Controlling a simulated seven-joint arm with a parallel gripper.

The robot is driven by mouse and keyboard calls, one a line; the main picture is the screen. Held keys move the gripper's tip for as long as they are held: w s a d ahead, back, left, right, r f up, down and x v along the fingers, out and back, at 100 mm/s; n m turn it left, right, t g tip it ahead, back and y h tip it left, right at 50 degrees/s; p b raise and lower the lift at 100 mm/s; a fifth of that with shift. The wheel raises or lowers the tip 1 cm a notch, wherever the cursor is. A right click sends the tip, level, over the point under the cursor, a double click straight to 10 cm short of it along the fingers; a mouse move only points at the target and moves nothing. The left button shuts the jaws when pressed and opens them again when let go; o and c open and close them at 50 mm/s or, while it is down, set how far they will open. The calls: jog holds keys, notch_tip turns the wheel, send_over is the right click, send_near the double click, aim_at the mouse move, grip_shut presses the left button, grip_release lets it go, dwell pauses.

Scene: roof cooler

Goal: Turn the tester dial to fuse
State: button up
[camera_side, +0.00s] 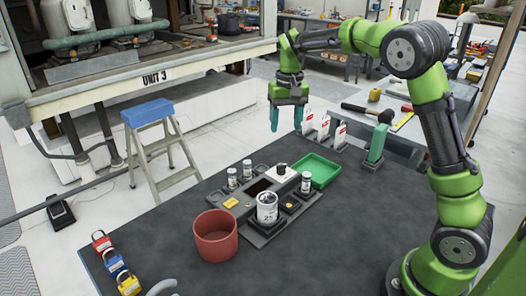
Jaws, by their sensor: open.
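My gripper (286,122) has teal fingers that point down and stand apart, with nothing between them. It hangs in the air beyond the far edge of the dark table, above and behind the grey fixture panel (265,232).
White-and-red tags (324,126) stand near the gripper, by a teal upright holder (377,145). Padlocks (115,263) lie front left. The front middle table is clear.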

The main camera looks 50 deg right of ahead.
aim_at(281, 165)
jog(key=f, duration=1)
jog(key=w+f, duration=0.1)
jog(key=f, duration=0.3)
jog(key=shift+w+d+f, duration=0.1)
jog(key=shift+d+f, duration=0.05)
jog(key=shift+f, duration=0.25)
jog(key=c, duration=1)
jog(key=shift+c, duration=0.2)
